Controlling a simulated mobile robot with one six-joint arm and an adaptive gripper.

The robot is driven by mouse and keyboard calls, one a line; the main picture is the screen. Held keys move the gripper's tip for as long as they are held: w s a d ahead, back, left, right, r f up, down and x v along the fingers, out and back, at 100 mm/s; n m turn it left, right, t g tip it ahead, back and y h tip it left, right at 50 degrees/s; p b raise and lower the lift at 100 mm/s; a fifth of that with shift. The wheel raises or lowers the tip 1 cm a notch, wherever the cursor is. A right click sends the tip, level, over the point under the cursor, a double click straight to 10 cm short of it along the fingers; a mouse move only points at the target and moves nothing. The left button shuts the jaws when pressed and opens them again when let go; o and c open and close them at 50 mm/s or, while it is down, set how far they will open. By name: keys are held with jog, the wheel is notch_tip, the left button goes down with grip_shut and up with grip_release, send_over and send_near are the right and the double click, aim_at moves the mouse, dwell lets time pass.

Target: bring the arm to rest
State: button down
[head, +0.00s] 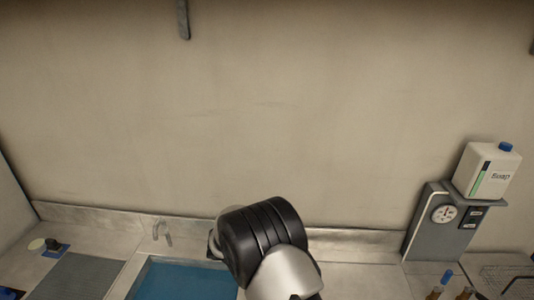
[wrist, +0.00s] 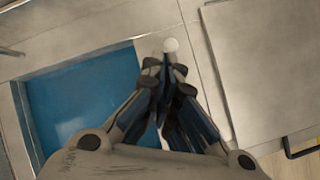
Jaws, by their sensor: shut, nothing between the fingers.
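My gripper (wrist: 166,68) shows in the wrist view with its fingertips together and nothing between them. It hangs over the counter strip just right of the blue sink basin (wrist: 82,105). A small white round thing (wrist: 170,45) shows just beyond the fingertips; I cannot tell what it is. In the head view my dark, ribbed wrist joint and pale arm link stand over the right edge of the basin (head: 185,281). The fingers are hidden in that view.
A grey meter stand (head: 424,225) with a round dial (head: 444,213) and a soap jug (head: 487,171) on top stands at right. Brown bottles (head: 437,292) and a wire rack (head: 507,283) are near it. A faucet (head: 162,232) rises behind the basin. A grey mat (head: 75,277) lies left.

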jog(key=s+d+r+m+g+h+b, duration=0.1)
jog(key=s+d+r+m+b, duration=0.5)
jog(key=d, duration=0.4)
jog(key=s+d+r+m+b, duration=0.4)
jog(key=d+r+m+b, duration=0.3)
jog(key=d+m, duration=0.2)
jog(key=s+d+f+m+b, duration=0.1)
jog(key=s+d+m+b, duration=0.25)
jog(key=s, duration=0.45)
jog(key=s+d+m+b, duration=0.3)
jog(key=s+m, duration=0.1)
jog(key=s, duration=0.3)
jog(key=s+f+m+y+b, duration=0.1)
jog(key=s+f+m+b, duration=0.2)
jog(key=s, duration=0.3)
jog(key=s+a+f+m+y+b, duration=0.1)
jog(key=s+f+m+b, duration=0.2)
jog(key=s, duration=0.4)
jog(key=shift+s+f+m+g+y, duration=0.3)
jog(key=shift+f+m+g+y, duration=0.1)
jog(key=shift+f+m, duration=0.2)
